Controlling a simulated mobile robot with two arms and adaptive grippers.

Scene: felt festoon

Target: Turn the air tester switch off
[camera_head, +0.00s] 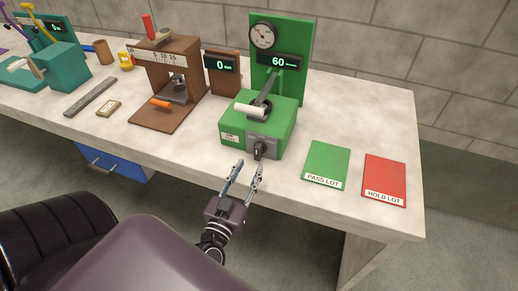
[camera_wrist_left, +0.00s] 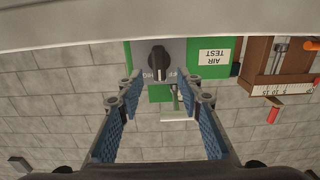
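The green air tester (camera_head: 240,128) stands on the workbench, with a green back panel, a round gauge and a display reading 60. Its dark switch knob (camera_head: 259,150) sits on a grey plate on the front face. The knob (camera_wrist_left: 159,60) also shows in the wrist view, upside down, beside a label reading AIR TEST (camera_wrist_left: 214,57). Lettering beside the knob is partly hidden by my fingertips. My left gripper (camera_head: 248,172) is open and empty, just in front of and below the knob, apart from it. In the wrist view the gripper (camera_wrist_left: 160,97) has its fingers spread around the knob's line. My right gripper is out of view.
A green PASS LOT card (camera_head: 327,164) and a red HOLD LOT card (camera_head: 384,180) lie right of the tester. A brown gauge stand (camera_head: 170,85) is to its left, with a teal device (camera_head: 60,68) beyond. The bench's front edge (camera_head: 310,210) runs behind the gripper.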

